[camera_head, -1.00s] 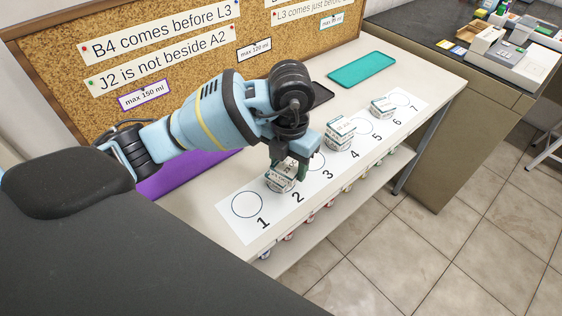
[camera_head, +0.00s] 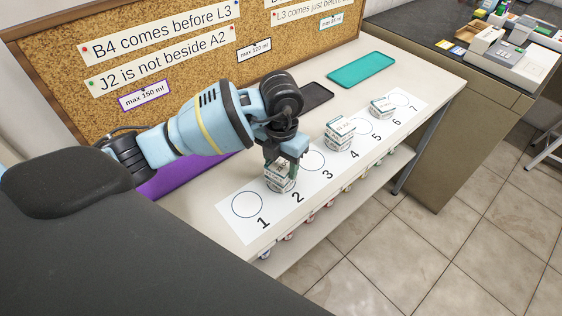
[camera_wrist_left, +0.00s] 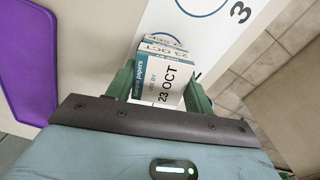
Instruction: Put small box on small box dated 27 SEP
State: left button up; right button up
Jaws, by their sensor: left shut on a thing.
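My left gripper (camera_head: 281,170) points down over circle 2 of the numbered strip. It is shut on a small white and teal box (camera_head: 280,184), whose printed date reads 23 OCT in the left wrist view (camera_wrist_left: 166,84). Its fingers lie along two sides of the box. Other small boxes (camera_head: 338,134) stand near circle 4, seemingly stacked, and one more (camera_head: 382,107) is near circle 6. My right gripper is not in view.
The white strip (camera_head: 236,224) has bare circles, including 1 and 3. Behind it lie a purple mat (camera_head: 185,176), a dark tray (camera_head: 318,94) and a teal tray (camera_head: 361,69). A cork board with notes stands at the back. Several small items sit on the shelf below.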

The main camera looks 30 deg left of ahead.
aim_at(281, 163)
pick_arm(q)
jog(key=shift+f, duration=0.15)
jog(key=o, duration=1)
jog(key=shift+o, duration=0.2)
notch_tip(281, 163, up, 12)
jog(key=p, duration=0.1)
